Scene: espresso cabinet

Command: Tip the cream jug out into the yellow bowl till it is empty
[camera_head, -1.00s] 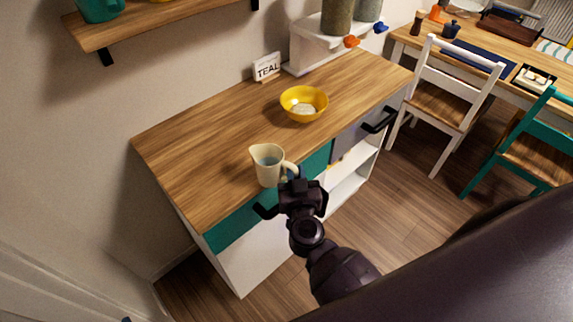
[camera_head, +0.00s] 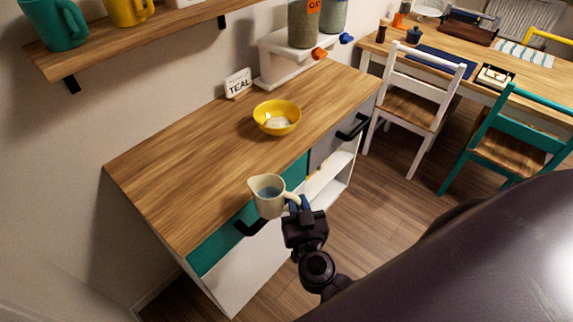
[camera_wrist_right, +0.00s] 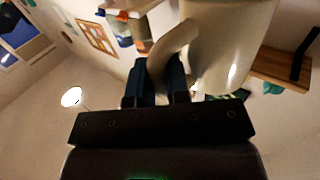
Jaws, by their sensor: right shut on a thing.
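The cream jug (camera_head: 267,198) is upright, with something bluish-grey visible inside it. My right gripper (camera_head: 296,207) is shut on its handle, and the jug hangs at the front edge of the wooden counter. In the right wrist view the jug (camera_wrist_right: 228,45) fills the upper middle, and the gripper fingers (camera_wrist_right: 164,82) close around its curved handle. The yellow bowl (camera_head: 289,109) stands on the counter, farther back and apart from the jug; a pale patch shows inside it. My left gripper is not in view.
The wooden counter (camera_head: 190,160) is clear around the bowl. A wall shelf (camera_head: 140,42) holds mugs. White (camera_head: 420,105) and teal chairs stand at right.

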